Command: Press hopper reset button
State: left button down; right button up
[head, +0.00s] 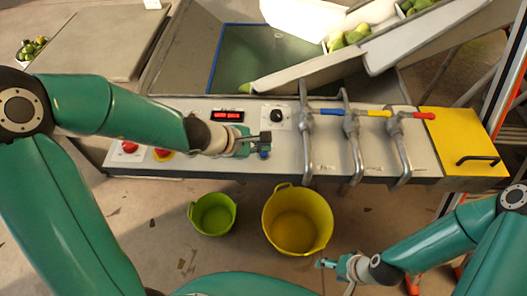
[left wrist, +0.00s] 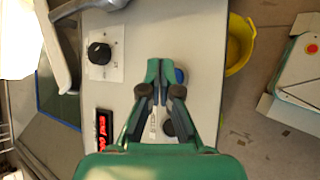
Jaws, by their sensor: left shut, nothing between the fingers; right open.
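The press's grey control panel (head: 340,160) lies below my left gripper (head: 265,145). A blue button (head: 263,155) sits right by the fingertips in the head view. In the left wrist view the blue button (left wrist: 179,75) shows partly, beside the tips of my left gripper (left wrist: 160,66), which is shut and empty. A dark round control (left wrist: 168,128) shows partly between the finger links. I cannot read which control is the hopper reset, or tell whether the fingertips touch the blue button. My right gripper (head: 327,263) is open and empty, low in front of the panel.
A red display (head: 227,115) and black knob (head: 277,116) are on the panel. Red buttons (head: 130,147) sit at its left. Pipes with blue, yellow and red handles (head: 380,112) stand to the right. Green (head: 213,214) and yellow (head: 298,220) buckets stand on the floor.

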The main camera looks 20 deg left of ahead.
aim_at(262, 155)
pick_arm(q)
jog(key=shift+r+p, duration=2)
jog(key=shift+r, duration=0.5)
jog(key=shift+f, duration=0.1)
